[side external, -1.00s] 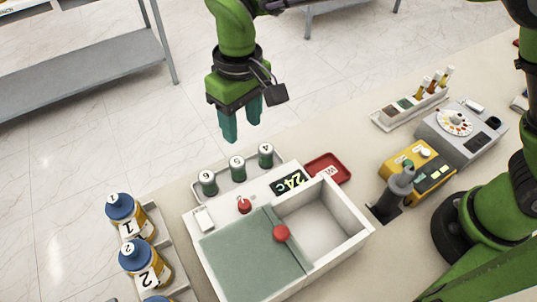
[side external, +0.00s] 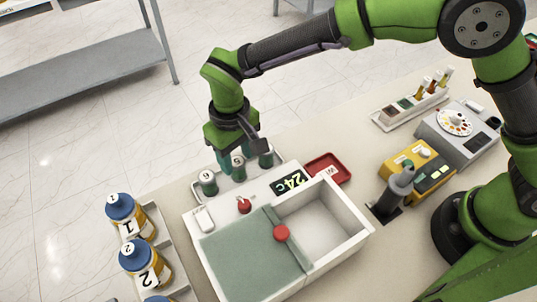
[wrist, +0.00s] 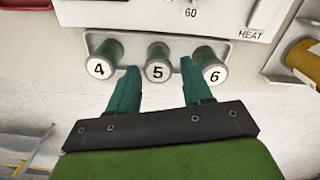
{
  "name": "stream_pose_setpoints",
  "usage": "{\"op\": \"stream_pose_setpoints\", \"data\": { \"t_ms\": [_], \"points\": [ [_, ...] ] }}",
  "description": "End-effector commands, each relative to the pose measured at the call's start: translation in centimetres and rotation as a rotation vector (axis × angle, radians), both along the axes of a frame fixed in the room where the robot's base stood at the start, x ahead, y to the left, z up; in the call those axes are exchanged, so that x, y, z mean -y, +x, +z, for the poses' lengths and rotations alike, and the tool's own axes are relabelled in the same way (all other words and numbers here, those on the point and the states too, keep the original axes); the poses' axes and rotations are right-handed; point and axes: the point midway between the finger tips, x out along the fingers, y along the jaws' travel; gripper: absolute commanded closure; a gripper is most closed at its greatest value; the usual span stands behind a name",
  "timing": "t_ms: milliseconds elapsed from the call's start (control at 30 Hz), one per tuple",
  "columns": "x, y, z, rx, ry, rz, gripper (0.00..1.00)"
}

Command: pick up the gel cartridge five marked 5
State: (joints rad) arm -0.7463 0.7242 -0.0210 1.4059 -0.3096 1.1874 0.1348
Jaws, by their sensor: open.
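The gel cartridge marked 5 (wrist: 157,70) is a green cylinder with a white top, standing in the middle of a row of three. Cartridge 4 (wrist: 100,66) and cartridge 6 (wrist: 213,70) stand on either side in the wrist view. In the side view cartridge 5 (side external: 238,168) is partly covered by my gripper. My gripper (wrist: 158,66) is open, with its teal fingers pointing at the row, one on each side of cartridge 5 in the picture. Whether the fingers are level with the cartridge or still above it is hard to tell. They hold nothing.
A white water bath (side external: 345,240) with a grey-green lid and red knob stands beside the cartridge rack. A red tray (side external: 328,168) is to the right. Bottles marked 1 (side external: 122,215) and 2 (side external: 140,258) stand at the lower left. Neighbouring cartridges are close to the fingers.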

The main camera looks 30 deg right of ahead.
Motion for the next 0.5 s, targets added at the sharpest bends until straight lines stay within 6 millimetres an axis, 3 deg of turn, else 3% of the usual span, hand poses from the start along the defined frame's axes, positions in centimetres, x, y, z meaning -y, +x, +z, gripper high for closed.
{"op": "stream_pose_setpoints", "data": {
  "t_ms": [300,500],
  "points": [
    [0.3,0.2,-4.3,-0.003,-0.002,-0.001,0.5],
    [0.3,0.2,-5.1,0.0,0.001,-0.001,0.5]
  ]
}}
